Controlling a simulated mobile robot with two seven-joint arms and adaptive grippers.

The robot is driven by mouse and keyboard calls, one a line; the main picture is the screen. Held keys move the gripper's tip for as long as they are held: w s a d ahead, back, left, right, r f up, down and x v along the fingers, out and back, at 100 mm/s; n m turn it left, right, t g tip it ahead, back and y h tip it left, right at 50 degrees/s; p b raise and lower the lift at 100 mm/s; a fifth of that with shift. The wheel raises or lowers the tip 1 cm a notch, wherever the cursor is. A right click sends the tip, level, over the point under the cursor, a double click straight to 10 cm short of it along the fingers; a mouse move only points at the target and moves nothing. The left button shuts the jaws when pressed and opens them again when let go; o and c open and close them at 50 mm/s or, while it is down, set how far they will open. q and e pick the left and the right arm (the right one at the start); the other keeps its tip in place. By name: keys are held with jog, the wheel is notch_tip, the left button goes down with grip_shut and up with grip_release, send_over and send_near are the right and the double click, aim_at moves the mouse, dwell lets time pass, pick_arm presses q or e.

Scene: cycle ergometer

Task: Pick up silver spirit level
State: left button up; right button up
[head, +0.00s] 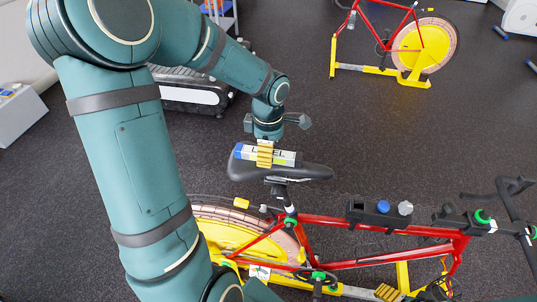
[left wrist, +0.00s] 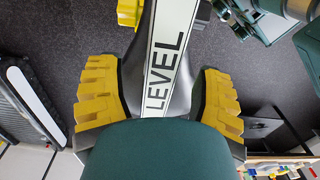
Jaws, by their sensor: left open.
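The silver spirit level (head: 285,157) lies lengthwise on top of the black bike saddle (head: 312,173). It has a blue end at the left and dark LEVEL lettering. My left gripper (head: 264,153) is over the level, and a yellow finger crosses in front of its middle, hiding some lettering. In the left wrist view the level (left wrist: 167,50) runs between the two spread yellow fingers of my left gripper (left wrist: 160,98), with gaps on both sides. The saddle (left wrist: 132,80) shows beneath it. My right gripper is not in view.
The red bike frame (head: 345,222) and its yellow stand are below the saddle. Black holders with a blue-capped bottle (head: 383,207) sit on the top tube, handlebars (head: 515,205) at right. A treadmill (head: 190,92) and another bike (head: 385,45) stand behind. Dark floor between is clear.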

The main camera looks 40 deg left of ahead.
pick_arm(q)
jog(key=shift+f, duration=0.45)
grip_shut()
jog(key=shift+r, duration=0.1)
